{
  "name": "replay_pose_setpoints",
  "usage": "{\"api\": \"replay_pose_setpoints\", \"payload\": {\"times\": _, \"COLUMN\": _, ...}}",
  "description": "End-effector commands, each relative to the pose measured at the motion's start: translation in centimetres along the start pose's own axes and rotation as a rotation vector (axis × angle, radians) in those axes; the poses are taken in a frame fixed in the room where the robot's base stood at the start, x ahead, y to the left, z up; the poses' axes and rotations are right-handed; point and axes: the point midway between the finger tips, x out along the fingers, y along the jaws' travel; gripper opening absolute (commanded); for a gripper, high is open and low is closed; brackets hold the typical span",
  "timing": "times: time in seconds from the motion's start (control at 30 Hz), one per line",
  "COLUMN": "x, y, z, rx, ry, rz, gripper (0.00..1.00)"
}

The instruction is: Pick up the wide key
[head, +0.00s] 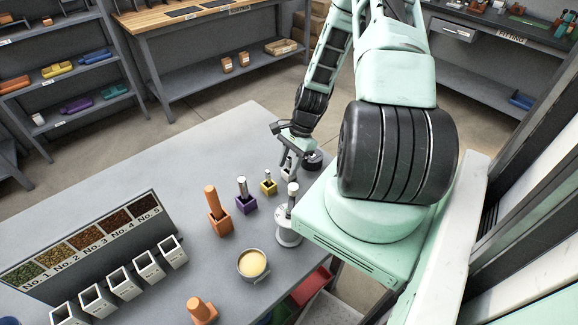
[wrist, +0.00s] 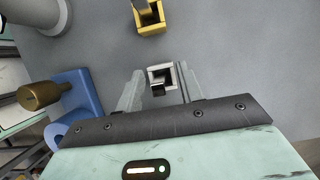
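Several upright keys stand in small square holders on the grey table; I cannot tell for certain which is the wide key. In the head view there is an orange holder (head: 220,226) with a thick orange key (head: 212,202), a purple holder (head: 246,204) with a silver key (head: 242,186) and a small yellow holder (head: 268,187). My gripper (head: 289,152) is at the table's far right, above a pale holder (head: 287,175). In the wrist view the pale square holder (wrist: 152,73), dark inside, lies between my spread fingers (wrist: 160,78). The yellow holder also shows there (wrist: 150,29).
A white stand with a post (head: 289,237), a bowl of pale powder (head: 252,264) and an orange piece (head: 201,311) are nearer. A black round object (head: 313,160) is beside my gripper. A blue block (wrist: 80,92) shows in the wrist view. The far left tabletop is clear.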

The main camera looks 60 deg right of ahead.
Motion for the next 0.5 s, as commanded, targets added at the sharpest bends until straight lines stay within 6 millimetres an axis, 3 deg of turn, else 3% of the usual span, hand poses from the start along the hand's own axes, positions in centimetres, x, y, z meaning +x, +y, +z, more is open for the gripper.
{"api": "replay_pose_setpoints", "payload": {"times": 0.13, "x": 0.0, "y": -0.01, "z": -0.02, "rx": 0.0, "ry": 0.0, "rz": 0.0, "gripper": 0.37}}
{"api": "replay_pose_setpoints", "payload": {"times": 0.27, "x": -0.02, "y": -0.01, "z": -0.02, "rx": 0.0, "ry": 0.0, "rz": 0.0, "gripper": 0.01}}
{"api": "replay_pose_setpoints", "payload": {"times": 0.5, "x": -0.04, "y": -0.01, "z": -0.02, "rx": 0.0, "ry": 0.0, "rz": 0.0, "gripper": 0.0}}
